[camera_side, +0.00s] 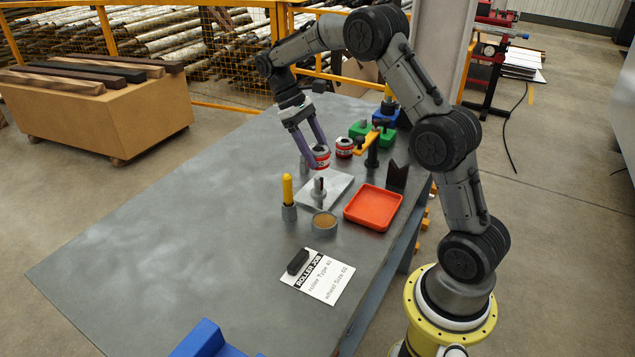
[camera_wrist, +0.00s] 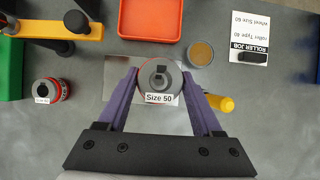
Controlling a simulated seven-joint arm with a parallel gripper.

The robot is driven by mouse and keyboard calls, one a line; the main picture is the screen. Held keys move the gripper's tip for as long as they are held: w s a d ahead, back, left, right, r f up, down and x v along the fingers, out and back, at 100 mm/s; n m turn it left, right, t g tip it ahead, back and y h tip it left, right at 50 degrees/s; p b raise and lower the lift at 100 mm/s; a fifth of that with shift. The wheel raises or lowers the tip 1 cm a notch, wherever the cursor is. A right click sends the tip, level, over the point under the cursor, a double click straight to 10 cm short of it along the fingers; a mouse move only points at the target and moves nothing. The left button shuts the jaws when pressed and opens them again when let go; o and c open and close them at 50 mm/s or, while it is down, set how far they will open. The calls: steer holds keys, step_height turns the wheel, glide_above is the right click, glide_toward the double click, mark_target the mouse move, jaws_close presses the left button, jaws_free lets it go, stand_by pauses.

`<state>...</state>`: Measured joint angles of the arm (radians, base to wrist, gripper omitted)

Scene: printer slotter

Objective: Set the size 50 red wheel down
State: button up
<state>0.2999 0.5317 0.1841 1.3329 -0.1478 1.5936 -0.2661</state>
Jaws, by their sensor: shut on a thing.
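The size 50 red wheel (camera_wrist: 146,69) is between the purple fingers of my gripper (camera_wrist: 161,76), which is shut on it; its "Size 50" label (camera_wrist: 160,99) faces the wrist camera. In the side view the red wheel (camera_side: 321,154) is at the fingertips of my gripper (camera_side: 320,158), near the back end of the pale metal plate (camera_side: 337,185). It looks held above the table, but the gap is hard to judge. The plate carries an upright grey spindle (camera_side: 318,188). In the wrist view the wheel hides part of the plate (camera_wrist: 118,68).
Another red wheel (camera_side: 344,147) stands close by at right. An orange tray (camera_side: 373,207), a yellow-handled tool (camera_side: 287,190) in a holder, a round brown-filled dish (camera_side: 324,223) and a job card (camera_side: 325,277) are nearby. Green and blue bins (camera_side: 385,116) are behind. The table's left side is clear.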

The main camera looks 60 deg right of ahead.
steer(key=shift+w+d+f+n+h, duration=0.15)
steer(key=shift+w+n+h, duration=0.15)
steer(key=shift+n, duration=0.3)
steer(key=w+d+n+t+h, duration=0.3)
steer(key=d+n+t+h, duration=0.15)
steer(key=d+n, duration=0.95)
steer(key=shift+m+g+h, duration=0.25)
steer(key=shift+m+g, duration=0.2)
steer(key=shift+m, duration=0.35)
steer(key=x, duration=0.4)
steer(key=shift+w+f, duration=0.2)
steer(key=shift+f, duration=2.9)
steer(key=o, duration=1.4)
steer(key=shift+f, duration=0.15)
